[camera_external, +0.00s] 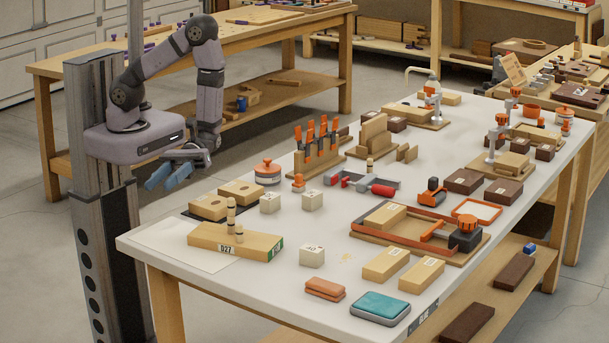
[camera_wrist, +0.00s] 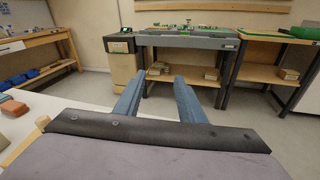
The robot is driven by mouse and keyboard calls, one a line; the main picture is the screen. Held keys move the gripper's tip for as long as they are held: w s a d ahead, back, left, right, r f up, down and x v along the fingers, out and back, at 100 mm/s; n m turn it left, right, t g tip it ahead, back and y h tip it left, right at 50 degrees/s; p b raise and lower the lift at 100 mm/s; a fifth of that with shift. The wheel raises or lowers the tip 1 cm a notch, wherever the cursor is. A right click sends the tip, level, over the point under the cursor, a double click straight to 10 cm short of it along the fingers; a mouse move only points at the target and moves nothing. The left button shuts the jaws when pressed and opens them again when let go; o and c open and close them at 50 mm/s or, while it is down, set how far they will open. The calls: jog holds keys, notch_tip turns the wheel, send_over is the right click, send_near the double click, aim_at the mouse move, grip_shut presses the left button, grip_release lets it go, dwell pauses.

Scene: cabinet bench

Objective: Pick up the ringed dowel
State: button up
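A pale wooden dowel with dark rings (camera_external: 231,214) stands upright at the long wooden block marked D27 (camera_external: 215,240), near the table's left end. A shorter wooden peg (camera_external: 239,234) stands just right of it. My gripper (camera_external: 170,176) hangs to the left of the table's edge, apart from the dowel. Its two blue-grey fingers are spread with nothing between them; they also show in the wrist view (camera_wrist: 158,92). The dowel is not in sight in the wrist view.
Beside the block are a dark mat with two wooden pieces (camera_external: 240,191), white labelled cubes (camera_external: 312,256) and a round orange-rimmed tin (camera_external: 267,173). A rack with orange-handled tools (camera_external: 318,148) stands behind.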

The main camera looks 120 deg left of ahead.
jog(key=w+a+n+t+y+p, duration=0.1)
jog(key=w+a+n+t+y, duration=0.1)
jog(key=w+a+n+t, duration=0.35)
jog(key=n+t+y+p, duration=0.1)
jog(key=n+t+y, duration=0.4)
send_near(231, 198)
jog(key=x, duration=0.3)
jog(key=shift+w+d+f+h+p, duration=0.15)
jog(key=shift+w+d+h+p, duration=0.15)
jog(key=shift+w+d+p, duration=0.7)
jog(key=shift+a+f+p+x, duration=0.15)
jog(key=shift+p+x, duration=0.2)
jog(key=shift+x, duration=0.7)
jog(key=shift+a+f+p+x, duration=0.15)
jog(key=shift+p+x, duration=0.2)
jog(key=shift+x, duration=0.75)
jog(key=shift+w, duration=0.15)
jog(key=shift+c, duration=0.2)
grip_shut()
